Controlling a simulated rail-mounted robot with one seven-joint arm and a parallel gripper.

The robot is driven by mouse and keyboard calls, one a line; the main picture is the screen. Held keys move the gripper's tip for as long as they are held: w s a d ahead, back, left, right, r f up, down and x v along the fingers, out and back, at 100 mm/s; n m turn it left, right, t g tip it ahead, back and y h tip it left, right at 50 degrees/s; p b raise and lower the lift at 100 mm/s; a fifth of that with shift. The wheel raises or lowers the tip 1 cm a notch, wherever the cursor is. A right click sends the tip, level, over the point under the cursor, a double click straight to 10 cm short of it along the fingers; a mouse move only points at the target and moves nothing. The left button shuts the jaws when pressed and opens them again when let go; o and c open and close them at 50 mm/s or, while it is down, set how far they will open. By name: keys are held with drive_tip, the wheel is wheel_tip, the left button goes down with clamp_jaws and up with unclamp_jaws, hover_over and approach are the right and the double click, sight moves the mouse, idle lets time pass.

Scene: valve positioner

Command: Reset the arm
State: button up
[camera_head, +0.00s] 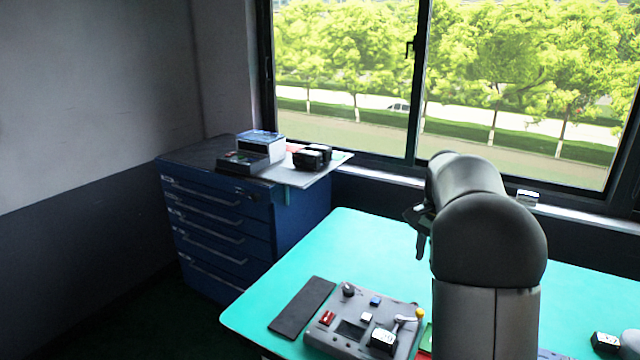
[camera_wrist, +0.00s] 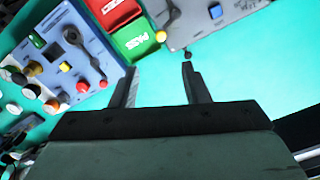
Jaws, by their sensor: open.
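My gripper (camera_wrist: 160,84) is open in the wrist view, with nothing between its two fingers. It is above the teal table (camera_head: 300,275). In the head view my gripper (camera_head: 420,232) is small and partly hidden by my arm, which rises over the table. A grey control box (camera_head: 347,335) with a lever, a yellow knob and small buttons stands on the table at the lower middle. It also shows at the top of the wrist view (camera_wrist: 205,25), beyond the fingertips and apart from them.
The wrist view shows a red bin (camera_wrist: 108,12), a green bin (camera_wrist: 138,42) and a blue-grey panel (camera_wrist: 75,50) with coloured knobs. A dark pad (camera_head: 302,307) lies left of the control box. A blue drawer cabinet (camera_head: 235,225) stands back left, bearing boxes.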

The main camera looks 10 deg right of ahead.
drive_tip(key=s+a+f+n, duration=0.2)
drive_tip(key=s+a+n, duration=0.5)
drive_tip(key=s+a, duration=0.75)
drive_tip(key=s+a+f+n, duration=0.2)
drive_tip(key=s+n, duration=0.1)
drive_tip(key=s, duration=0.4)
drive_tip(key=s+a+f+n, duration=0.2)
drive_tip(key=s+a+f, duration=0.1)
drive_tip(key=s, duration=0.4)
drive_tip(key=shift+s+a+f+n, duration=0.15)
drive_tip(key=shift+s+f+n, duration=0.15)
drive_tip(key=shift+n, duration=0.1)
